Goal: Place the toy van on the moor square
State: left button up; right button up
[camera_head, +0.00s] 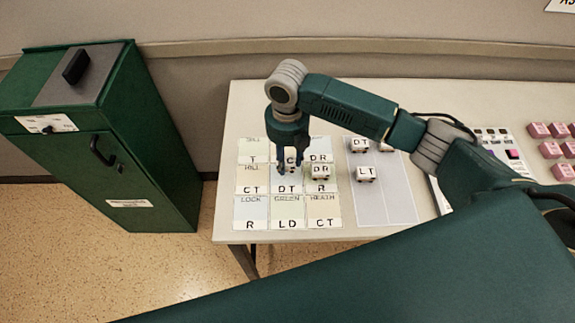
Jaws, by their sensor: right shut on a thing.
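My right gripper (288,172) points down over the upper middle of a grid of lettered squares (250,206) on the table. It is shut on a small white toy van (293,157), mostly hidden by the fingers. I cannot tell whether the van touches the grid. No square can be read as moor; names in the top and middle rows are partly covered or blurred. The bottom row reads LOCK, GREEN and HEATH. A white van marked DR (320,172) stands on the middle row's right square. My left gripper is not in view.
A grey mat (385,208) right of the grid holds vans marked DT (360,146) and LT (366,174), and another partly behind my arm. Pink blocks (550,149) lie at the far right. A green cabinet (150,150) stands left of the table (232,120).

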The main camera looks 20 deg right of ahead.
aim_at(287, 161)
notch_tip(287, 161, down, 4)
jog(key=shift+r+p, duration=0.2)
jog(key=shift+p, duration=0.1)
jog(key=shift+f, duration=0.4)
jog(key=o, duration=1.1)
jog(key=shift+f, duration=0.15)
notch_tip(287, 161, up, 12)
jog(key=shift+r+b, duration=0.2)
jog(key=shift+b, duration=0.7)
